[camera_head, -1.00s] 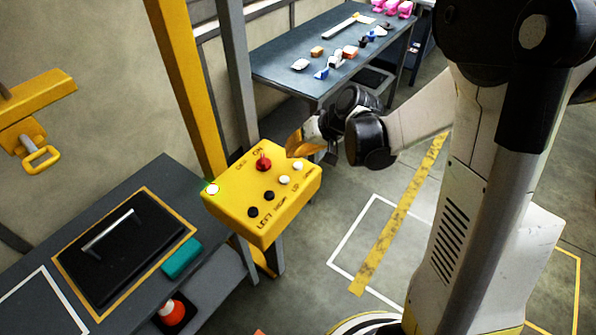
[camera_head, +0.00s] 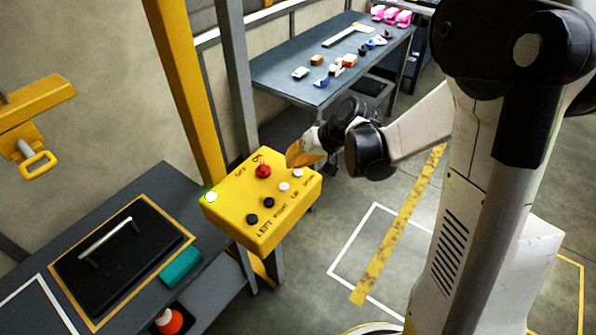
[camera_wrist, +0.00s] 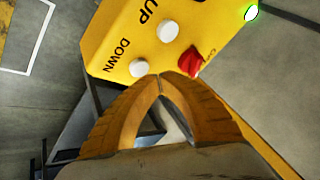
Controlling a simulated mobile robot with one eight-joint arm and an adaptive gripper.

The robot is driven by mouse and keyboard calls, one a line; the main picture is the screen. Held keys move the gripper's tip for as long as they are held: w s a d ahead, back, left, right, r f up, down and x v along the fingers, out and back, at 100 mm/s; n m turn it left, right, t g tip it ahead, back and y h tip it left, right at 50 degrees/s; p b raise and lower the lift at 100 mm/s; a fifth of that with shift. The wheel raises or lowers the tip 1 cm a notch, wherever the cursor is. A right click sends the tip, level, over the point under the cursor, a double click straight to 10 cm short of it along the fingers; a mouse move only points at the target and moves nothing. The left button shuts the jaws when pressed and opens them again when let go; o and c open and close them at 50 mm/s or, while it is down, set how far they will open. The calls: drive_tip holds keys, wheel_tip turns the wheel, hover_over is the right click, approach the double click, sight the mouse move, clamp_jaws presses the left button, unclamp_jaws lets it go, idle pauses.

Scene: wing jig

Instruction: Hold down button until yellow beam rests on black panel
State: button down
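The yellow beam (camera_head: 38,105) hangs at the far left in the head view, with a yellow ring hook (camera_head: 38,163) below it. The black panel (camera_head: 145,255) lies on the grey bench inside a yellow outline, well below the beam and apart from it. It has a silver handle. The yellow control box (camera_head: 235,205) carries white and black buttons and a red knob (camera_head: 263,171). My gripper (camera_head: 292,164) is at the box's far right edge. In the wrist view, its fingertips (camera_wrist: 159,77) meet beside the white DOWN button (camera_wrist: 139,67); contact is unclear. The white UP button (camera_wrist: 168,30) is farther away.
A yellow post (camera_head: 183,85) and a grey post stand behind the box. A teal block (camera_head: 181,268) lies on the grey bench (camera_head: 185,190), with an orange cone (camera_head: 169,321) below. A second table (camera_head: 285,75) at the back holds small parts. Floor to the right is open.

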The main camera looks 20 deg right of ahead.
sight(294, 171)
drive_tip(key=shift+f, duration=0.1)
idle(0.5)
drive_tip(key=shift+f+b, duration=0.35)
drive_tip(key=shift+b, duration=0.15)
drive_tip(key=shift+f+b, duration=0.45)
idle(0.5)
drive_tip(key=shift+r, duration=0.1)
idle(2.9)
drive_tip(key=shift+r+p, duration=0.6)
drive_tip(key=shift+r, duration=0.2)
drive_tip(key=shift+r+p, duration=1.85)
drive_tip(key=shift+r, duration=0.65)
